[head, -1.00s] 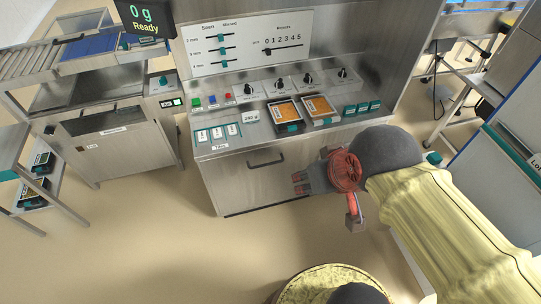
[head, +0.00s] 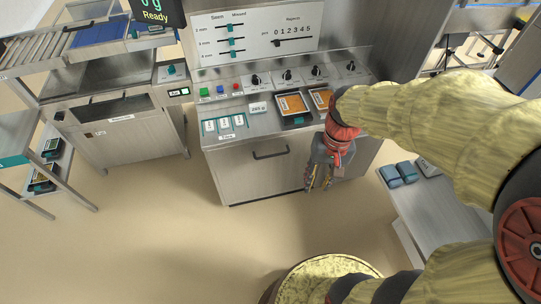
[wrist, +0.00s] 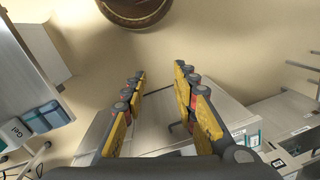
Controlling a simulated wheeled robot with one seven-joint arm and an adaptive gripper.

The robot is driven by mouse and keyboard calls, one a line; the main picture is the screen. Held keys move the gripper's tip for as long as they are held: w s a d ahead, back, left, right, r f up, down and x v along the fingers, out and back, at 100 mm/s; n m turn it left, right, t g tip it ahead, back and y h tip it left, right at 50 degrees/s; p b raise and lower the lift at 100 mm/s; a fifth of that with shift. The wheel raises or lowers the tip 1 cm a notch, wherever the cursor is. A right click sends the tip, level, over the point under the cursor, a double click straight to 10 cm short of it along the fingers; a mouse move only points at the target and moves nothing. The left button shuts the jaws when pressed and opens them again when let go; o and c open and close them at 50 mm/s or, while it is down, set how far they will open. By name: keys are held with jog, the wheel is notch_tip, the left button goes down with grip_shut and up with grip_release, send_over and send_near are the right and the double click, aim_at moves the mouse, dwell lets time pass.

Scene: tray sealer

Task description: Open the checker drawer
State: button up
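The steel machine cabinet in the middle has a broad front panel (head: 240,172) with a dark bar handle (head: 270,152) near its top. The panel looks closed. A second steel cabinet (head: 130,142) at the left has a small label and a dark recess near its top. The labels are too small to read, so I cannot tell which front is the checker drawer. My gripper (head: 319,186) points down in front of the middle cabinet's right side, right of the bar handle and apart from it. In the wrist view my gripper (wrist: 160,72) has its fingers spread, with nothing between them.
Two orange-filled trays (head: 292,104) sit on the machine's top, near my arm. A low grey table (head: 440,205) with blue packs (head: 398,172) stands at the right. A round yellow-topped object (head: 310,275) is at the bottom. The floor (head: 190,235) before the cabinets is clear.

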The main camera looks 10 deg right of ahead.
jog(key=w+a+f+m+g+y, duration=0.1)
jog(key=w+f+m+y, duration=0.15)
jog(key=f, duration=0.25)
jog(key=w+a+f+m+g+y+p, duration=0.1)
jog(key=w+f+m+y, duration=0.1)
jog(key=f+m, duration=0.3)
jog(key=w+a+f+m+g+y, duration=0.1)
jog(key=w+a+f+m+y, duration=0.15)
jog(key=f, duration=0.35)
jog(key=m+t+y, duration=0.3)
jog(key=m+t, duration=1.2)
jog(key=m, duration=1.8)
send_near(270, 156)
jog(key=w+a+f, duration=0.1)
jog(key=w, duration=0.1)
jog(key=x, duration=0.8)
jog(key=shift+b, duration=0.35)
jog(key=shift+c, duration=1)
grip_shut()
jog(key=shift+s, duration=0.1)
